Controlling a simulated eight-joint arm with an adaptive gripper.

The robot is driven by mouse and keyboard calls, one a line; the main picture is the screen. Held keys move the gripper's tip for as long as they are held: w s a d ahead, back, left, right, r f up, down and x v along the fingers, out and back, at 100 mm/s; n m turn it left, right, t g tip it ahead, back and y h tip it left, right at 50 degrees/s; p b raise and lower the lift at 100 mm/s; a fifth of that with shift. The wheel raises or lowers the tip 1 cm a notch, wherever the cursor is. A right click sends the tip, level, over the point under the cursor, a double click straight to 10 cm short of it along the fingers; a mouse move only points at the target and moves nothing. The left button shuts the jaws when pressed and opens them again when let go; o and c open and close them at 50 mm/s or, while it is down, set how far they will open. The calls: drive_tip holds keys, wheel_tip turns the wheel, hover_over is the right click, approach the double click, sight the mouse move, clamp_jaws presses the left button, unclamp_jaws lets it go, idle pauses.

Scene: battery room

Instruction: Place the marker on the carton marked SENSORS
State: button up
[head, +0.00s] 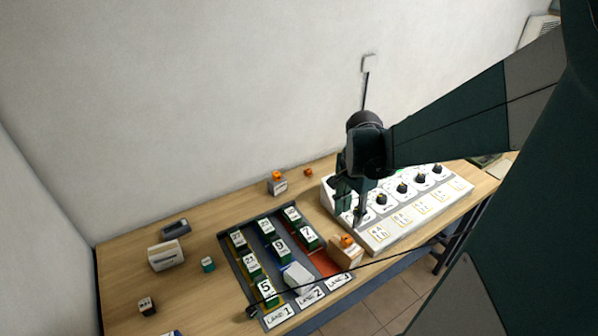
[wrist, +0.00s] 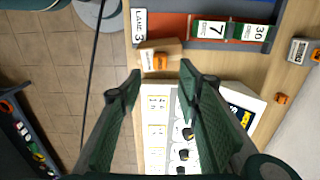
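A brown carton (head: 345,256) stands at the right end of the lane tray, with an orange marker (head: 347,240) on top. In the wrist view the same carton (wrist: 172,46) has a white label too small to read, and the orange marker (wrist: 160,62) sits on it. A grey-white box (head: 278,188) at the back also has an orange piece (head: 276,175) on top. A third orange piece (head: 308,172) lies on the table. My gripper (wrist: 161,76) is open and empty, its fingertips apart above and beside the brown carton. I cannot tell which carton reads SENSORS.
A white panel with black knobs (head: 395,220) stands right of the carton, close under my gripper. The lane tray (head: 228,252) holds several numbered green blocks and a white block (head: 298,278). Small devices lie at the left, with bare table between them.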

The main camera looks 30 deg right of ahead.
idle(0.3)
drive_tip(key=a+r+n+t, duration=0.2)
drive_tip(key=a+r+n, duration=0.2)
drive_tip(key=a+n, duration=0.2)
drive_tip(key=s+a+r+n+t, duration=0.1)
drive_tip(key=a+r+n, duration=0.3)
drive_tip(key=a, duration=0.7)
drive_tip(key=a+r+n+t, duration=0.4)
drive_tip(key=a+n, duration=0.4)
drive_tip(key=a, duration=0.1)
drive_tip(key=shift+s+r, duration=0.2)
drive_tip(key=shift+r, duration=0.05)
